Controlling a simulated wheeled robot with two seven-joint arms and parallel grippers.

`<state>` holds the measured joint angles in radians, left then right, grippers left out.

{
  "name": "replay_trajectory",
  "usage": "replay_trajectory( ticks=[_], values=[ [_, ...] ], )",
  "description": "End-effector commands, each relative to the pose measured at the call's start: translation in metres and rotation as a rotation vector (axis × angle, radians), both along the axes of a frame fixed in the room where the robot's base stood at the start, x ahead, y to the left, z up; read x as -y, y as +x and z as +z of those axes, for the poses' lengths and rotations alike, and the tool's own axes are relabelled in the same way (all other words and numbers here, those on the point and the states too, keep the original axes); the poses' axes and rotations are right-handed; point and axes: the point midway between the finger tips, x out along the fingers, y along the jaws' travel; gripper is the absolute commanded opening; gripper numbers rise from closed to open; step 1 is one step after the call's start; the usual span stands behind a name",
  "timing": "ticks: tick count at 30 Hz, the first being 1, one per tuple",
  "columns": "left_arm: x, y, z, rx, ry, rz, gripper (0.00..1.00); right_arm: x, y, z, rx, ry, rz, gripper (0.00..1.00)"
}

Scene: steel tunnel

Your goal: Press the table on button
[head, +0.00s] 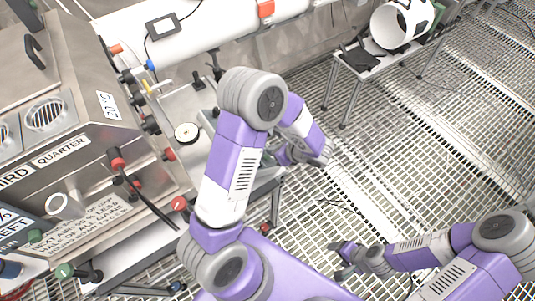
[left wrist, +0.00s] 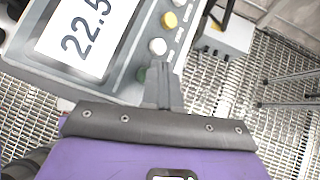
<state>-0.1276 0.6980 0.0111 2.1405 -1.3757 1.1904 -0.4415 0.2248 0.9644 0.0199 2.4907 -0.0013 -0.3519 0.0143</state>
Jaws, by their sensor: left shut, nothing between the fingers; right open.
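In the left wrist view a grey control panel (left wrist: 125,82) has a white display (left wrist: 88,35) reading about 22.5. A column of round buttons runs beside the display: a yellow button (left wrist: 170,20), a white button (left wrist: 157,46) and a green button (left wrist: 143,74). Their small labels are not readable, so I cannot tell which is the table on button. My left gripper (left wrist: 161,68) is shut and empty, its tips beside the white and green buttons. Contact cannot be told. In the head view my left gripper (head: 283,155) is partly behind my arm. My right gripper (head: 340,259) is open and empty.
A large steel machine (head: 85,110) with knobs and valves stands at the left. A white pipe (head: 215,30) runs along the back. A small table (head: 375,62) with a white cylinder (head: 400,22) stands at the back right. The grated floor (head: 430,130) is mostly clear.

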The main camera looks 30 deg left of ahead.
Motion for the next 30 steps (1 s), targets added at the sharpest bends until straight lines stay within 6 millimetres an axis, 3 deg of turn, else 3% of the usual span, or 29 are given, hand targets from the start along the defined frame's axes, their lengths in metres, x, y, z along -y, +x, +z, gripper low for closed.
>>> replay_trajectory(
  ticks=[5, 21, 30],
  values=[
    [0.0, 0.001, 0.001, 0.0, 0.0, 0.0, 0.0, 0.0, 0.0, 0.001, 0.0, 0.0, 0.0, 0.68],
    [0.011, 0.028, 0.045, 0.001, 0.001, 0.001, 0.0, 0.0, 0.0, 0.039, 0.0, 0.0, 0.0, 0.68],
    [0.013, 0.032, 0.049, 0.0, 0.0, 0.0, 0.0, 0.0, 0.0, 0.041, 0.0, 0.0, 0.0, 0.68]
  ],
)
